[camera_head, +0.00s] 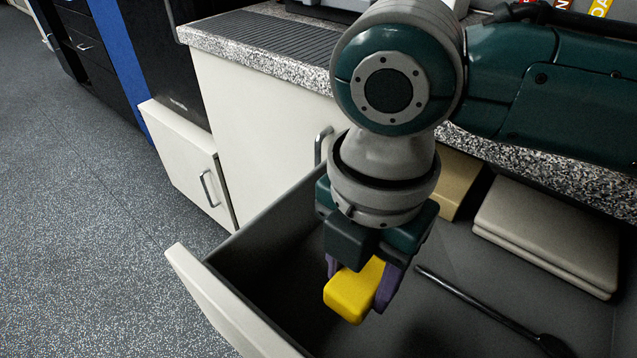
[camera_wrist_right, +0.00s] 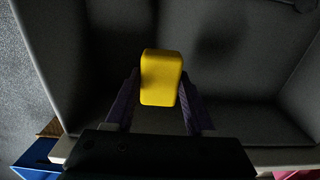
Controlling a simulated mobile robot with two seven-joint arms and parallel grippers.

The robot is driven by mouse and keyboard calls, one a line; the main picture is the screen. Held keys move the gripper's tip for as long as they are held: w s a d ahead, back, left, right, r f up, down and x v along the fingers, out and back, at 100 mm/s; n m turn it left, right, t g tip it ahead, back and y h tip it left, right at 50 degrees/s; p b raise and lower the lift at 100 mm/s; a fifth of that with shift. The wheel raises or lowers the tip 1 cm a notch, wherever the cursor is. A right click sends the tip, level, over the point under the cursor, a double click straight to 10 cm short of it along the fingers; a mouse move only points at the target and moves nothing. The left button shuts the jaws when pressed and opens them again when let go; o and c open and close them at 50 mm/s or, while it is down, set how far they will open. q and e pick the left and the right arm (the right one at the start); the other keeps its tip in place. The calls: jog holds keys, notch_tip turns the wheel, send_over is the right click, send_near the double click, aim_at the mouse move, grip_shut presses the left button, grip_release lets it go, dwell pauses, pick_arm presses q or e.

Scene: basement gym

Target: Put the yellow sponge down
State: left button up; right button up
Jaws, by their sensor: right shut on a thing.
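The yellow sponge (camera_head: 352,292) is a small rounded block between the purple fingers of my right gripper (camera_head: 362,284). My right gripper is shut on it and points down over the open drawer (camera_head: 270,226). In the right wrist view the sponge (camera_wrist_right: 161,78) sits between the two fingertips (camera_wrist_right: 160,98), with the dark drawer floor beyond it. I cannot tell how high the sponge is above the drawer floor. My left gripper does not show in either view.
In the drawer, a black long-handled utensil (camera_head: 480,305) lies right of the gripper, with folded beige cloths (camera_head: 548,232) and a tan box (camera_head: 456,182) behind. The drawer's left part looks empty. A speckled countertop (camera_head: 262,52) runs above. A cabinet door (camera_head: 190,170) stands at left.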

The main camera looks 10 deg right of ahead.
aim_at(359, 278)
notch_tip(359, 278, down, 7)
jog(key=shift+r+b, duration=0.1)
jog(key=shift+b, duration=0.95)
jog(key=shift+f, duration=0.2)
jog(key=o, duration=1.3)
jog(key=shift+r, duration=0.1)
notch_tip(359, 278, up, 12)
jog(key=p, duration=0.4)
jog(key=shift+r, duration=0.15)
